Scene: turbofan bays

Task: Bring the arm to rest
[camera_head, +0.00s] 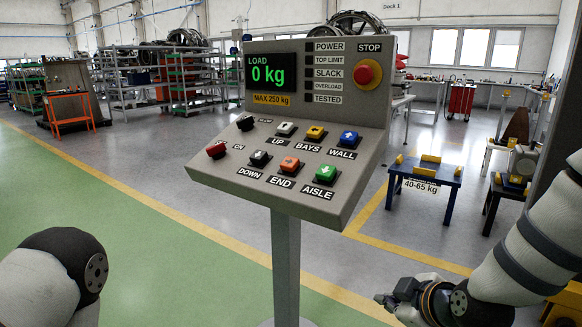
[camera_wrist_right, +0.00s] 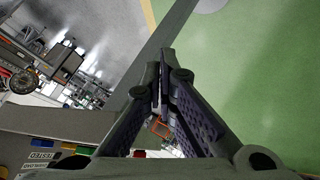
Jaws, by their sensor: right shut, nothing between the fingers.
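My right arm (camera_head: 530,245) comes in from the right edge in the head view. Its gripper (camera_head: 388,300) is low at the right, below and to the right of the control panel (camera_head: 345,125), apart from it. In the right wrist view the two fingers of the right gripper (camera_wrist_right: 165,75) meet at their tips, with nothing held. A rounded part of my left arm (camera_head: 75,265) shows at the lower left; its gripper is out of frame.
The panel stands on a grey post (camera_head: 286,265) and carries several coloured buttons, a red stop knob (camera_head: 367,73) and a display reading 0 kg. A blue stand (camera_head: 424,185) is behind at the right. Green floor (camera_head: 190,255) is clear at the left.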

